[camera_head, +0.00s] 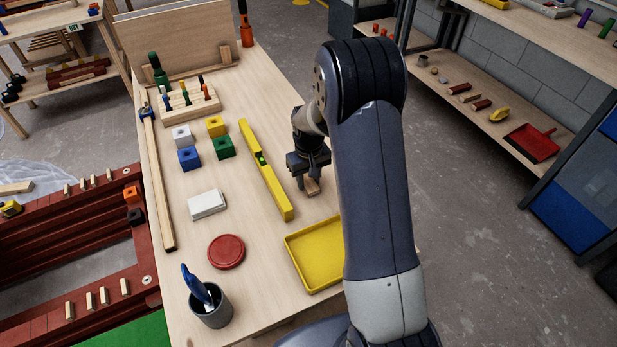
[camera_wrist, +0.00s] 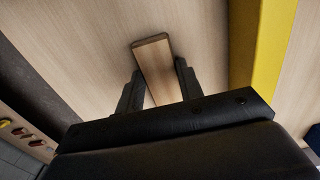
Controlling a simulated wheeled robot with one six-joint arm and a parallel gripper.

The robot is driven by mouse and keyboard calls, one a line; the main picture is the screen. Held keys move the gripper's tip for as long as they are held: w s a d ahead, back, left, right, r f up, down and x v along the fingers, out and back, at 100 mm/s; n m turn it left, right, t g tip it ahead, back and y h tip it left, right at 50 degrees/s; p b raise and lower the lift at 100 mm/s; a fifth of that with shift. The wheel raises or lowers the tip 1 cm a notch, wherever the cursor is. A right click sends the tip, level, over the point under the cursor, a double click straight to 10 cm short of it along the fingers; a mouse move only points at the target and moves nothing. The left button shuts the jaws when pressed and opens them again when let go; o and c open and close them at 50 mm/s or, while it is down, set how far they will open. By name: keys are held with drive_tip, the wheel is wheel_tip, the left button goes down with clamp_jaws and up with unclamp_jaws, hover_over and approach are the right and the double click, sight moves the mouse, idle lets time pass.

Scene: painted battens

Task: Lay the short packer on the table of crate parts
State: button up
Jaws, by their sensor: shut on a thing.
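The short packer is a small plain wooden block (camera_head: 313,187); in the wrist view it (camera_wrist: 155,65) lies between my two black fingers. My gripper (camera_head: 309,177) is shut on it, over the right part of the long light-wood table (camera_head: 265,255), just right of the yellow spirit level. The packer is at or close above the tabletop; I cannot tell whether it touches. Part of the packer is hidden between the fingers. Which table is the one of crate parts is not clear; another table (camera_head: 50,35) with dark red battens stands at the far left.
The yellow level (camera_head: 265,170) lies close left of my gripper, and a yellow tray (camera_head: 290,248) is in front. Coloured blocks (camera_head: 189,158), a white box (camera_head: 207,204), a red disc (camera_head: 226,251) and a grey cup (camera_head: 211,307) stand further left. Shelves (camera_head: 500,95) line the right.

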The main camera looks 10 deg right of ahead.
sight(309, 182)
drive_tip(key=shift+f, duration=0.15)
drive_tip(key=o, duration=1)
drive_tip(key=shift+o, duration=0.2)
wheel_tip(309, 182, up, 12)
drive_tip(key=shift+r, duration=0.2)
